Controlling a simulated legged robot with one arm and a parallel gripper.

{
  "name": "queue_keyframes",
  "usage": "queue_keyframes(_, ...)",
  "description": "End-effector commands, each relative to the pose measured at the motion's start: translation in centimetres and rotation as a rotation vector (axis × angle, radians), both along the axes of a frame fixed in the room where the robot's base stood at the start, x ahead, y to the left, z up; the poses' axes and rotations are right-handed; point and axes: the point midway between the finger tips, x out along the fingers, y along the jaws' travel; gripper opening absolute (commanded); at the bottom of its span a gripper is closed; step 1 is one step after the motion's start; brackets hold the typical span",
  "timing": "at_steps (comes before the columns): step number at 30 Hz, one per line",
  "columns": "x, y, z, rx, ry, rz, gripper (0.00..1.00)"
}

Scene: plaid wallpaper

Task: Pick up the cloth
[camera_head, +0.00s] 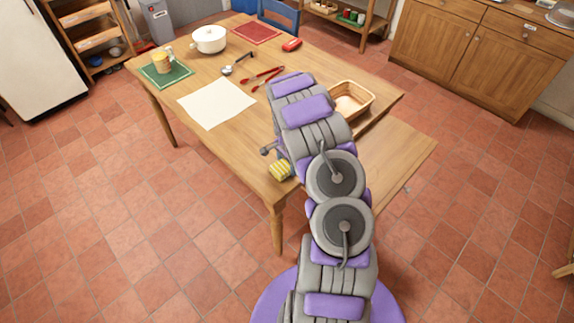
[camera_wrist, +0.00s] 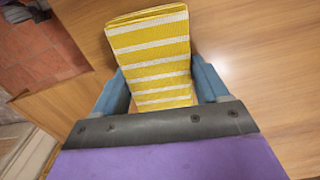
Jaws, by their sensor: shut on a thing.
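The cloth is yellow with white stripes and looks folded. In the wrist view the cloth (camera_wrist: 150,55) lies between the two blue fingers of my gripper (camera_wrist: 158,85), which is shut on it. In the head view the cloth (camera_head: 281,170) shows at the near edge of the wooden table (camera_head: 190,80), beside my arm. My gripper (camera_head: 280,160) is mostly hidden there behind my arm. I cannot tell whether the cloth touches the tabletop.
A wooden basket (camera_head: 352,98) stands right of my arm. A white sheet (camera_head: 216,102), red tongs (camera_head: 262,77), a ladle (camera_head: 236,65), a white pot (camera_head: 209,39), a mug (camera_head: 162,62) and a red item (camera_head: 291,45) are on the table. Tiled floor lies in front.

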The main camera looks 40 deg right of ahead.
Motion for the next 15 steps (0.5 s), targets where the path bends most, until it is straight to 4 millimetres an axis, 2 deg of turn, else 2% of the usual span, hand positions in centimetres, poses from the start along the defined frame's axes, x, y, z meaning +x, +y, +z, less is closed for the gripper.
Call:
queue_keyframes(5, 0.0, 0.0, 0.5, 0.000, -0.001, 0.000, 0.39)
queue_keyframes(13, 0.1, 0.1, 3.7, -0.003, -0.003, 0.001, 0.39)
queue_keyframes(15, -0.5, 0.2, 3.9, -0.002, -0.001, 0.000, 0.39)
